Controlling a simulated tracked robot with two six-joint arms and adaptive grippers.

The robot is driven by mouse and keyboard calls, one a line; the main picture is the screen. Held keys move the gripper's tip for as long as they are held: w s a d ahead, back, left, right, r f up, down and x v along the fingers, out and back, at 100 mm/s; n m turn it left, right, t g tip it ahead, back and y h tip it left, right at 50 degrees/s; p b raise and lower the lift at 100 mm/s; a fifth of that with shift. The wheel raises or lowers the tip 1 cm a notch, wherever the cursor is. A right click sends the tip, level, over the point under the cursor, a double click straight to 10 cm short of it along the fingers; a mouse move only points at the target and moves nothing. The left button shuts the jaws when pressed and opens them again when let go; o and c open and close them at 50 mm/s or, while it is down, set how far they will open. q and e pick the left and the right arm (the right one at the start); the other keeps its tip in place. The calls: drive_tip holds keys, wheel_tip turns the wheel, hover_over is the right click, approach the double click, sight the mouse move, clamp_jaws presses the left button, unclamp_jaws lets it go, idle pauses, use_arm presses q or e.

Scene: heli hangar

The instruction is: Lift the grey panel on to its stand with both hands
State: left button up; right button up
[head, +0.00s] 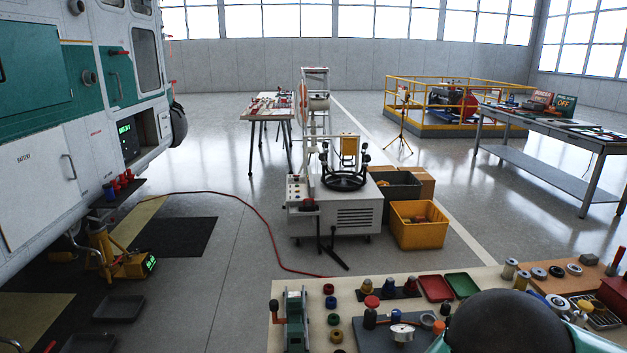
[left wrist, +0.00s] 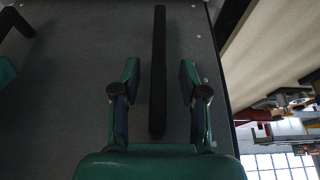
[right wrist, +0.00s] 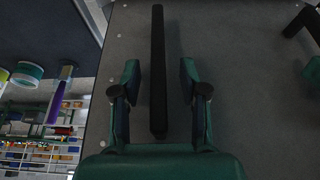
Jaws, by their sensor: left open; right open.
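The grey panel (left wrist: 90,70) fills much of the left wrist view, and it also fills much of the right wrist view (right wrist: 240,90). A long black bar handle (left wrist: 158,75) on it runs between the fingers of my left gripper (left wrist: 158,85). My left gripper is open, one finger on each side of the bar, with gaps. Another black bar handle (right wrist: 158,70) runs between the fingers of my right gripper (right wrist: 158,85). My right gripper is also open, with gaps on both sides. The head view shows neither the panel nor gripper jaws clearly. I cannot make out the stand.
In the head view a workbench (head: 480,283) with small parts is close in front. A white cart (head: 352,215), a yellow crate (head: 418,224) and a helicopter (head: 70,110) at left stand beyond it. Open floor (head: 235,275) lies between helicopter and cart.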

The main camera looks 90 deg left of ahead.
use_arm(q)
drive_tip(key=shift+r, duration=0.1)
use_arm(e)
drive_tip(key=shift+r, duration=0.1)
use_arm(q)
drive_tip(key=shift+v, duration=2.45)
use_arm(e)
drive_tip(key=shift+v, duration=2.45)
use_arm(q)
drive_tip(key=o, duration=0.6)
drive_tip(key=shift+s, duration=0.1)
